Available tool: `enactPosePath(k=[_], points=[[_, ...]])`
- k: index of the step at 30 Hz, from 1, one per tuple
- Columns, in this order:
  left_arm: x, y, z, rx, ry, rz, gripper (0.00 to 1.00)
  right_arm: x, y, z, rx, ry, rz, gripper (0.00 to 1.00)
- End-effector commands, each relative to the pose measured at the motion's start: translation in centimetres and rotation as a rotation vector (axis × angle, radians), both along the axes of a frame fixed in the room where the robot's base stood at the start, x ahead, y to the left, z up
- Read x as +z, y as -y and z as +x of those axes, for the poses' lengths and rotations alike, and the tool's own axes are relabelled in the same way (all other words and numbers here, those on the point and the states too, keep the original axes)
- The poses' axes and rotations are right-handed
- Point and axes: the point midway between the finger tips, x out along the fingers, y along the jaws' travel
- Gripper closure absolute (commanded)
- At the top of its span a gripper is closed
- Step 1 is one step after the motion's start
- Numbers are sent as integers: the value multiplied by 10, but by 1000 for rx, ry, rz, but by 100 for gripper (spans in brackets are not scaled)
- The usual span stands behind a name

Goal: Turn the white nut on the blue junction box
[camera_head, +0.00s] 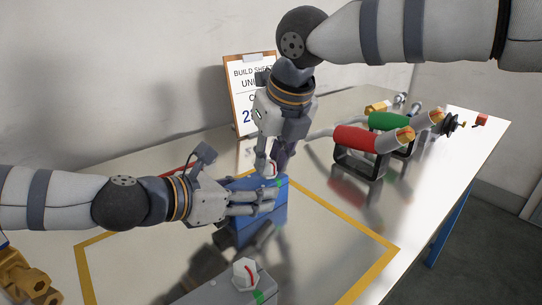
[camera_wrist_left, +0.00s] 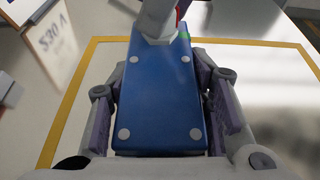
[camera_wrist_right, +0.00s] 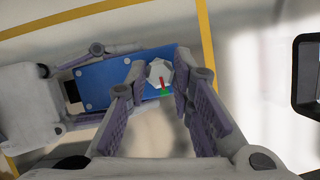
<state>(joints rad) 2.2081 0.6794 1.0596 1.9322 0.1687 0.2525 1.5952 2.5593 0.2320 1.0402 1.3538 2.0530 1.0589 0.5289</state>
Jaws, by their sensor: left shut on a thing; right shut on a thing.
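The blue junction box (camera_head: 262,215) stands inside the yellow outline on the table. My left gripper (camera_head: 272,200) is shut on the blue box from the left, with one finger on each side of it; the box also shows between its fingers in the left wrist view (camera_wrist_left: 158,95). The white nut (camera_wrist_right: 159,72) sits at one end of the box's top, with a red mark on it and a green patch on the box beside it. My right gripper (camera_wrist_right: 168,90) points down from above and is shut on the nut. In the head view the fingers partly hide the nut (camera_head: 271,170).
A grey box with a similar white nut (camera_head: 245,272) stands in front. Red-handled (camera_head: 355,138) and green-handled (camera_head: 388,121) tools stand at the right. A build sheet clipboard (camera_head: 243,85) stands behind. Brass parts (camera_head: 30,280) lie at the lower left.

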Motion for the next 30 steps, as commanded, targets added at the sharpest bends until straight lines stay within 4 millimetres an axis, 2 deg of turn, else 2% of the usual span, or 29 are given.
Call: enactPosePath(k=[17, 18, 20, 30], points=[[0, -1, 0, 2, 0, 0, 89, 0, 0, 0, -35, 0, -1, 100], [0, -1, 0, 2, 0, 0, 89, 0, 0, 0, -34, 0, -1, 69], [0, -1, 0, 2, 0, 0, 89, 0, 0, 0, -34, 0, -1, 58], [0, 0, 0, 1, 0, 0, 89, 5, 1, -2, -34, 1, 0, 58]])
